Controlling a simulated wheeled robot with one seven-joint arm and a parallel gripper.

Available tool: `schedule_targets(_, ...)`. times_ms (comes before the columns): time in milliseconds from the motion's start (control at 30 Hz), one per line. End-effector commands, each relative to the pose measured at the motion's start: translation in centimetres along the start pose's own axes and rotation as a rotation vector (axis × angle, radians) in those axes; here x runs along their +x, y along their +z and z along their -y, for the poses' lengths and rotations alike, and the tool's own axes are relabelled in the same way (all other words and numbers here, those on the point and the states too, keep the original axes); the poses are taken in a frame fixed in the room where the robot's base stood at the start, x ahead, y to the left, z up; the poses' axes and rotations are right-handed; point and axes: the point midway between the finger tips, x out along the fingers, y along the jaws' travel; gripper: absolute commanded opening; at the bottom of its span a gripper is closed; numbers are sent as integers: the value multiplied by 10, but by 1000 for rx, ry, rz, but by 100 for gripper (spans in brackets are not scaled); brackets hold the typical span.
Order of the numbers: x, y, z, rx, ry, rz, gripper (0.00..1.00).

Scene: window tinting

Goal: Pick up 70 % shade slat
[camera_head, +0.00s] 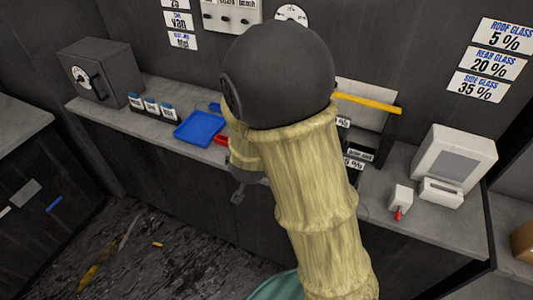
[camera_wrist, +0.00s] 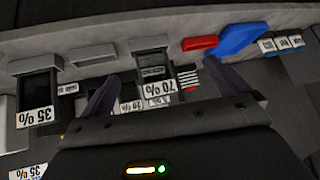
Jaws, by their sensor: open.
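In the wrist view, a label reading 70 % (camera_wrist: 160,89), upside down, sits below a dark slat-like piece (camera_wrist: 152,65) in a holder on the counter. My gripper (camera_wrist: 163,68) is open, with its two dark fingers spread to either side of this label and piece. Nothing shows held between them. I cannot tell how far the fingertips are from the slat. In the head view my arm covers most of the slat area, and the 70 % slat cannot be made out there.
A holder labelled 35 % (camera_wrist: 37,117) stands left in the wrist view. A blue tray (camera_head: 199,129) and red item (camera_head: 221,139) lie on the counter. A white machine (camera_head: 452,158) stands right, a dark safe-like box (camera_head: 101,75) left.

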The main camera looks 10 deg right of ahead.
Motion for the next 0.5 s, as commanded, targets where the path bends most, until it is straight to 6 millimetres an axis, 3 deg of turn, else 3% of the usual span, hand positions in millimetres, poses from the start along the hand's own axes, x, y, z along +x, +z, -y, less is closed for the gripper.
schedule_targets(33,17,7,7,7,31,-61,100)
schedule_targets(200,40,6,17,43,161,-318,100)
schedule_targets(500,27,4,24,54,319,-667,100)
